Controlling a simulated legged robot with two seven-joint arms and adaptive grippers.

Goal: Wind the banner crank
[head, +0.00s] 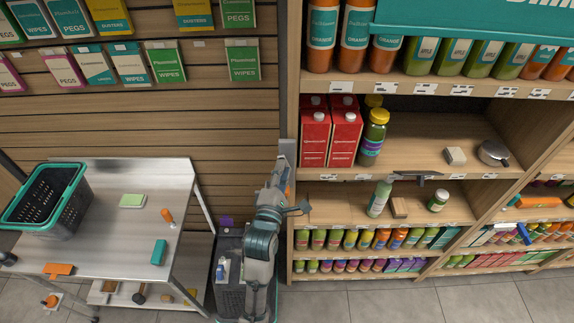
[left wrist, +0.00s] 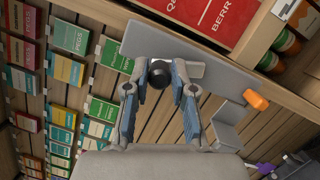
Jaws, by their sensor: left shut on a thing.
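The banner (head: 470,22) is a teal panel with white letters, hanging across the top right of the head view. A grey crank plate (head: 287,158) is fixed to the wooden post at the shelf's left edge. In the left wrist view the grey plate (left wrist: 222,82) lies behind my fingers, with a dark round crank knob (left wrist: 160,73) between the fingertips. My left gripper (head: 277,180) reaches up to the post; its fingers (left wrist: 158,84) are shut on the knob. My arm partly hides the crank in the head view. My right gripper is not in view.
A metal table (head: 110,235) with a black and teal basket (head: 50,200) stands at left. Shelves with red cartons (head: 315,135) and bottles adjoin the post at right. An orange piece (left wrist: 256,100) sticks out at the plate's right edge. A dark bin (head: 229,250) stands beside my arm.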

